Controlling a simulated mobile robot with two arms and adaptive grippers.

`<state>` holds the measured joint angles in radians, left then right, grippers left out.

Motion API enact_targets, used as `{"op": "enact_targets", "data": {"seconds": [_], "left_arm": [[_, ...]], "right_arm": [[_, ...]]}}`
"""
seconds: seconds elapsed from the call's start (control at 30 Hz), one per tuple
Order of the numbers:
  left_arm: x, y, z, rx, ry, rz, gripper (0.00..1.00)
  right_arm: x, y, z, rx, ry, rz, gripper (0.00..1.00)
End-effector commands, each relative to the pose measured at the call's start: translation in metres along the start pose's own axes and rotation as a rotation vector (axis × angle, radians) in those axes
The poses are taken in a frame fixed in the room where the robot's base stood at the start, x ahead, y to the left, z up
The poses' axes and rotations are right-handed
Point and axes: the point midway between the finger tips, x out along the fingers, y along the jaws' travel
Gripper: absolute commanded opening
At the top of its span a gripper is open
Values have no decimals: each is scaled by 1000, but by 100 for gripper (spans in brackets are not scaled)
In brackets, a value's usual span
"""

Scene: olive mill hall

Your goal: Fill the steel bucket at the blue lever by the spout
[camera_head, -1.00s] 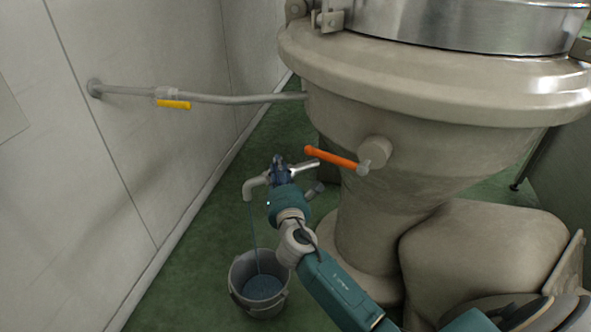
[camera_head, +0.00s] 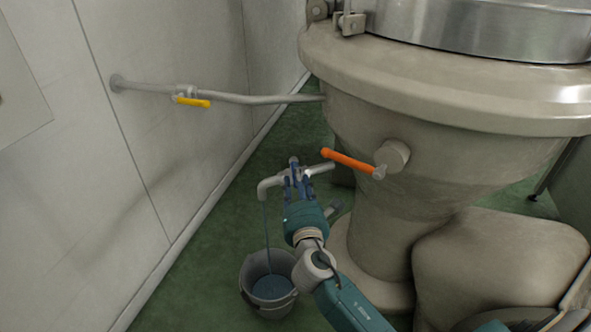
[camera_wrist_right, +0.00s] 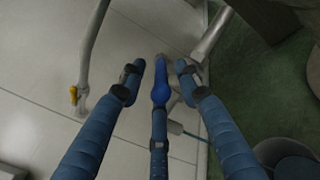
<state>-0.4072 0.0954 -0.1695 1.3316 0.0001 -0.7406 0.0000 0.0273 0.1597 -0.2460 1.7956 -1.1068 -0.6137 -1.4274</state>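The steel bucket (camera_head: 247,286) stands on the green floor below the bent spout (camera_head: 268,186). A thin stream (camera_head: 266,230) runs from the spout into the bucket, where liquid (camera_head: 272,287) covers the bottom. My right gripper (camera_head: 298,178) is at the pipe just right of the spout. In the right wrist view, its fingers (camera_wrist_right: 160,68) are spread apart. The bright blue lever (camera_wrist_right: 160,94) shows between them, apart from both outer fingers; whether the middle finger touches it I cannot tell. In the head view the fingers mostly hide the lever. My left gripper is not in view.
An orange lever (camera_head: 350,162) sits on the large beige machine (camera_head: 440,150), close right of my gripper. A yellow lever (camera_head: 192,101) is on the wall pipe (camera_head: 245,99). The white wall (camera_head: 170,150) bounds the left. Green floor is free around the bucket.

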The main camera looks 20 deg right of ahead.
Motion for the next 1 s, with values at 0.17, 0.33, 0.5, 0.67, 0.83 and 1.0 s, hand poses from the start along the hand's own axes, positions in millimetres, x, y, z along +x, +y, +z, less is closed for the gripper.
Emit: {"op": "enact_targets", "data": {"seconds": [0.17, 0.33, 0.5, 0.67, 0.83, 1.0], "left_arm": [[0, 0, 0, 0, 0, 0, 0], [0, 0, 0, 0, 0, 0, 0], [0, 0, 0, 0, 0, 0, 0], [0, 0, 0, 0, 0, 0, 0], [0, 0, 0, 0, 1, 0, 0], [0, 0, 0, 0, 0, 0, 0]], "right_arm": [[-38, 0, 0, 1, 1, -1, 33], [-60, 0, 1, 1, -1, 0, 33], [-67, 0, 2, 1, -4, 0, 33], [-67, 0, 2, 1, -4, 0, 33], [-67, 0, 2, 1, -3, 0, 33], [-69, -5, 1, 36, 4, -17, 33]]}}
